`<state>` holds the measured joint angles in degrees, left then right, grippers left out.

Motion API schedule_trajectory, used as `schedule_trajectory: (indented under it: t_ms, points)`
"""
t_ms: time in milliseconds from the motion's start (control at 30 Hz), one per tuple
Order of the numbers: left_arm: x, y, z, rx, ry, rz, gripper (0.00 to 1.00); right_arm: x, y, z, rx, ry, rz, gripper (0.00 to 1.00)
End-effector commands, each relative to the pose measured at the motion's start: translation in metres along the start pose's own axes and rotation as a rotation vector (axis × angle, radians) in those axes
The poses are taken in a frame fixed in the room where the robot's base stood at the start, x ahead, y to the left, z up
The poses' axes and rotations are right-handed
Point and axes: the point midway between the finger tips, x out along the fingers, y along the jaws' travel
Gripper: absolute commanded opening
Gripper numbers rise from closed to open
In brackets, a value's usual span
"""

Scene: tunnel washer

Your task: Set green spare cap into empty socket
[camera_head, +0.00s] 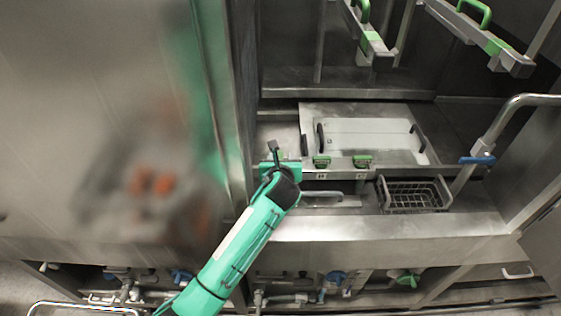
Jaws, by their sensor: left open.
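Two small green caps sit side by side on the steel front ledge of the tray, a left one (321,162) and a right one (362,161). I cannot tell which, if either, is the spare, and I cannot make out an empty socket. My left gripper (288,147) reaches in from the lower left on its green arm. It is open, its dark fingers pointing away from me, just left of the left cap and apart from it. Nothing shows between its fingers. My right gripper is not in view.
A pale tray panel (370,138) with dark handles lies behind the ledge. A wire basket (413,194) hangs at the right front. Green-handled bars (372,45) hang above. A steel wall stands close on the left; a blue-collared rail (478,160) on the right.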

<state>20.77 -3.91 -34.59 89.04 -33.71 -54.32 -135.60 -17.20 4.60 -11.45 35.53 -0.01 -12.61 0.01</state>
Motion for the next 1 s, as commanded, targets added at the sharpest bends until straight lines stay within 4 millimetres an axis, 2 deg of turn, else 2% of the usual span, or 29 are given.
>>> schedule_trajectory:
  t_ms: [133, 267, 733, 1000]
  points:
    - [-0.009, 0.0, -0.001, 0.001, -0.002, -0.001, 0.41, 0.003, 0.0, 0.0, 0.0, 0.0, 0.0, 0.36]
    - [-0.027, 0.0, -0.002, -0.001, -0.001, -0.002, 0.41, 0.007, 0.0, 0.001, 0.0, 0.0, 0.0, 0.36]
    - [-0.116, 0.0, -0.002, 0.0, -0.001, -0.002, 0.41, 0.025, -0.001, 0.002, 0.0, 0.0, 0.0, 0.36]
    - [-0.137, 0.0, -0.001, 0.001, 0.001, -0.001, 0.41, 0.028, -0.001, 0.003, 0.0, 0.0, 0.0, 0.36]
